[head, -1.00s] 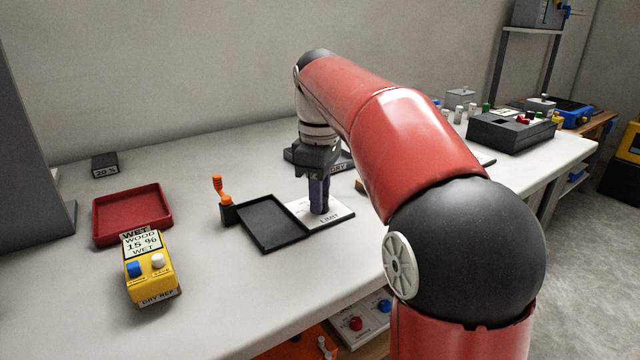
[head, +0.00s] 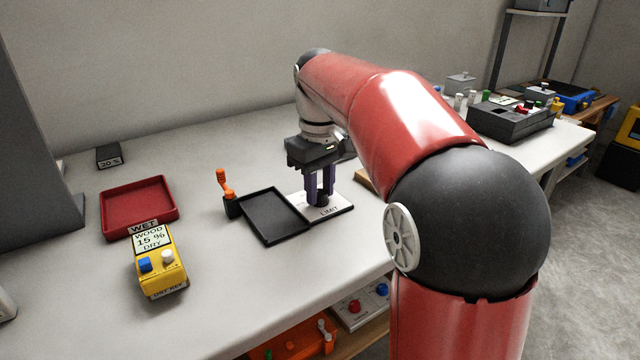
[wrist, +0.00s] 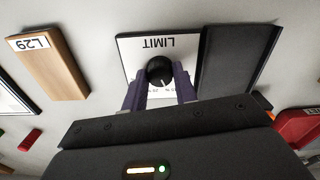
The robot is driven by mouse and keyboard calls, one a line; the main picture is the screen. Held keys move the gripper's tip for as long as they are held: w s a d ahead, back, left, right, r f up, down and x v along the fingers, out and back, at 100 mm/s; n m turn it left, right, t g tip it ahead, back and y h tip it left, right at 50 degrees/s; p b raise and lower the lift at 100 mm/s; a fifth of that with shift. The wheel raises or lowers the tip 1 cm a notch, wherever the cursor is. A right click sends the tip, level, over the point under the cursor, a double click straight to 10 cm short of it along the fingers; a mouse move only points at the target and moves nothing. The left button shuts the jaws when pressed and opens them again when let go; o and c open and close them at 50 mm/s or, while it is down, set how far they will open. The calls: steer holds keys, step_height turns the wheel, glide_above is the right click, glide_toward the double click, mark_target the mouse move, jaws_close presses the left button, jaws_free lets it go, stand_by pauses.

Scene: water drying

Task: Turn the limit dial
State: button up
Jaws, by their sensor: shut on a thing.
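The limit dial is a black round knob (wrist: 159,71) on a white plate marked LIMIT (wrist: 133,50). In the head view the plate (head: 338,208) lies on the table at the right of a black tray (head: 270,238). My gripper (head: 321,201) points down over the plate, its purple fingers on either side of the knob. In the wrist view my gripper (wrist: 160,80) is shut on the knob, one finger at each side. A white pointer line shows on the knob, near small scale marks that the fingers partly hide.
A yellow moisture meter (head: 160,272) reading 15 % and a red tray (head: 138,234) stand at the left. An orange-handled tool (head: 225,185) stands upright beside the black tray. A wooden block marked L29 (wrist: 52,70) lies beside the plate.

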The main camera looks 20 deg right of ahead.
mark_target(320, 193)
steer(key=o, duration=1)
steer(key=shift+c, duration=0.2)
steer(key=shift+r, duration=0.1)
step_height(320, 193, up, 8)
steer(key=shift+f+p, duration=0.15)
steer(key=shift+p, duration=0.5)
